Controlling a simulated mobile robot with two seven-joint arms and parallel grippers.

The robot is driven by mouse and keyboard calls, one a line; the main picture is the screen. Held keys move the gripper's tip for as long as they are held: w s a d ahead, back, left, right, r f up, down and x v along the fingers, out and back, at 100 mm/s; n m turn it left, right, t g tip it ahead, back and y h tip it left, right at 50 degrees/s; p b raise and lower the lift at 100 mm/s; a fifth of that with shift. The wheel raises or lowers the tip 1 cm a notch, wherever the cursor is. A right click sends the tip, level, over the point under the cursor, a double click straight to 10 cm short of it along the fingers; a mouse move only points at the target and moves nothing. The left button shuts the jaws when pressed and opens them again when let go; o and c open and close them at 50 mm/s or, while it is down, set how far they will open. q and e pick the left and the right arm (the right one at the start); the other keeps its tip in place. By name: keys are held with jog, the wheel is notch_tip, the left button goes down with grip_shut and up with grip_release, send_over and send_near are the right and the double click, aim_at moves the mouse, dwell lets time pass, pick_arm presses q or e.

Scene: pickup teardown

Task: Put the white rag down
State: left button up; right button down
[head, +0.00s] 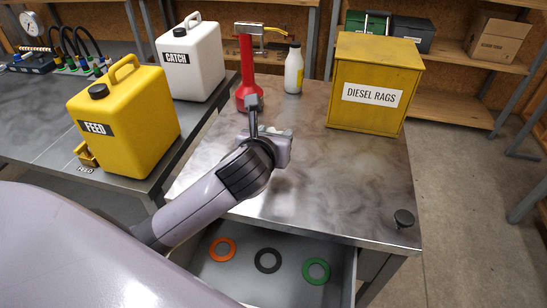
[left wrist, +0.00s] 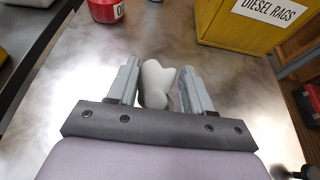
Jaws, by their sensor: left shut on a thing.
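The white rag (left wrist: 157,84) is a small crumpled lump between the two grey fingers of my left gripper (left wrist: 157,82) in the left wrist view. In the head view my left gripper (head: 268,132) is over the metal worktop (head: 330,185), and the rag is mostly hidden by it. The gripper is shut on the rag. I cannot tell whether the rag touches the worktop. A yellow box labelled DIESEL RAGS (head: 374,84) stands closed at the back right of the worktop. My right gripper is not in view.
A red device (head: 248,75) and a white bottle (head: 293,70) stand at the back. Yellow FEED (head: 125,125) and white CATCH (head: 192,62) cans stand left. An open drawer (head: 230,285) holds orange, black and green rings. The worktop's middle is clear.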

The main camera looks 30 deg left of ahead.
aim_at(274, 171)
pick_arm(q)
jog(key=shift+f, duration=3.25)
jog(key=shift+f, duration=0.15)
jog(key=o, duration=1)
